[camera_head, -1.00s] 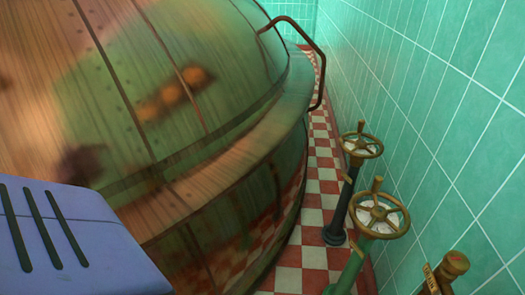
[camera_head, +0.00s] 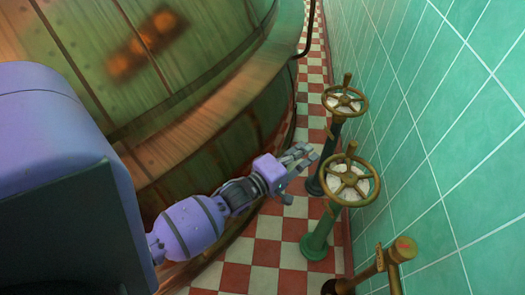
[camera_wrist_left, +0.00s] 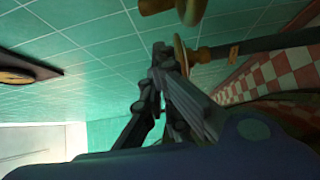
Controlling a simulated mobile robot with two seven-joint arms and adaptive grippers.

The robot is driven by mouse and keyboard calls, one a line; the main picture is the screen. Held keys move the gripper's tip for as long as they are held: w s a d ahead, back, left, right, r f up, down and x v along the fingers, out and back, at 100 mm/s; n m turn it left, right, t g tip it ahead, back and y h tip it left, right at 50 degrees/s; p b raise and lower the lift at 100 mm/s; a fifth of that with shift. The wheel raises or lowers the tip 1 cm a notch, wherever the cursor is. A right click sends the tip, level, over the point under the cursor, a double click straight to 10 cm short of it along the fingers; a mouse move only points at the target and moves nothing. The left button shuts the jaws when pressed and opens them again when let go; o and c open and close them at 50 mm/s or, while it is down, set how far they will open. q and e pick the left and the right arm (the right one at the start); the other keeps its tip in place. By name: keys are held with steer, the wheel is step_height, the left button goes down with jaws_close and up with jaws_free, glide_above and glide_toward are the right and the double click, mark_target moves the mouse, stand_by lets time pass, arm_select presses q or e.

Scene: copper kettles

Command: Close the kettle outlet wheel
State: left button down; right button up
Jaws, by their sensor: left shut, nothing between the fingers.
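Two brass handwheels stand on floor posts between the kettle and the tiled wall. The nearer wheel (camera_head: 350,180) is on a green post (camera_head: 319,236); the farther wheel (camera_head: 345,101) is on a dark post (camera_head: 334,133). I cannot tell from a label which is the outlet wheel. My left gripper (camera_head: 308,157) is shut and empty, pointing right, just left of the posts. In the left wrist view the fingertips (camera_wrist_left: 162,55) are close beside a brass wheel (camera_wrist_left: 180,52) seen edge-on, with a dark post behind; contact is unclear. My right gripper is not in view.
The large copper kettle (camera_head: 215,145) fills the left side. The green tiled wall (camera_head: 450,110) is close on the right. A brass pipe fitting (camera_head: 398,252) stands at the lower right.

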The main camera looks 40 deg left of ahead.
arm_select(q)
steer(key=w+d, duration=0.4)
steer(key=w, duration=0.3)
steer(key=shift+w+d+b, duration=0.15)
steer(key=shift+w+b, duration=0.15)
steer(key=shift+b, duration=0.05)
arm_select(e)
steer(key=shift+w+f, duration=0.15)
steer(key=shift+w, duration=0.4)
arm_select(q)
steer(key=shift+w+d, duration=0.1)
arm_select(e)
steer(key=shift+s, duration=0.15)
arm_select(q)
steer(key=shift+w+d+m+h, duration=0.45)
steer(key=shift+w+m+h, duration=0.05)
steer(key=shift+h, duration=0.4)
